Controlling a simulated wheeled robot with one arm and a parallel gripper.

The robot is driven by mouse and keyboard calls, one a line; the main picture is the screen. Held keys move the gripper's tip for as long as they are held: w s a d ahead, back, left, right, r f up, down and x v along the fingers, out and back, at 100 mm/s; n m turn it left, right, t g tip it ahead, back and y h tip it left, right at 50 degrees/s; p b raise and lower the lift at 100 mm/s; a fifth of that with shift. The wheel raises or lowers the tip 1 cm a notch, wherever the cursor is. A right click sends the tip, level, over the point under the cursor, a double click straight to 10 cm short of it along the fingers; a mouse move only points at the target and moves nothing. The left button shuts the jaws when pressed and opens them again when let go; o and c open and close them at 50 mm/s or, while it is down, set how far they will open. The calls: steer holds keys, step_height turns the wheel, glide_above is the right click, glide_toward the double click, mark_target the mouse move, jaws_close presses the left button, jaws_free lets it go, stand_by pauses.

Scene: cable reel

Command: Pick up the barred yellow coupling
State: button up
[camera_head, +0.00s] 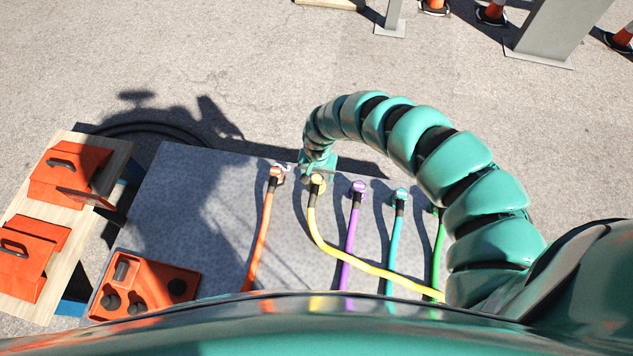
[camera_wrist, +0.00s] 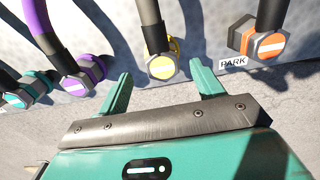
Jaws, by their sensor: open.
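The yellow coupling (camera_head: 317,181) is at the end of a yellow hose near the far edge of the grey table. In the wrist view the yellow coupling (camera_wrist: 162,67) shows a hexagonal face with a white bar and a dark collar behind it. My gripper (camera_wrist: 161,70) is open, with one green finger on each side of the yellow coupling; I cannot tell whether they touch it. In the head view my gripper (camera_head: 318,164) is at the far table edge, just beyond the coupling and partly hidden by my arm.
The orange coupling (camera_wrist: 263,45), beside a PARK label (camera_wrist: 233,63), is right of the yellow one in the wrist view. Purple (camera_wrist: 76,86) and teal (camera_wrist: 17,98) couplings are left. A green hose (camera_head: 438,248) is partly hidden.

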steer(key=f, duration=0.3)
steer(key=shift+a+f, duration=0.15)
steer(key=shift+a, duration=0.1)
steer(key=shift+d+f, duration=0.1)
steer(key=shift+f, duration=0.4)
steer(key=c, duration=1.2)
steer(key=shift+r, duration=0.1)
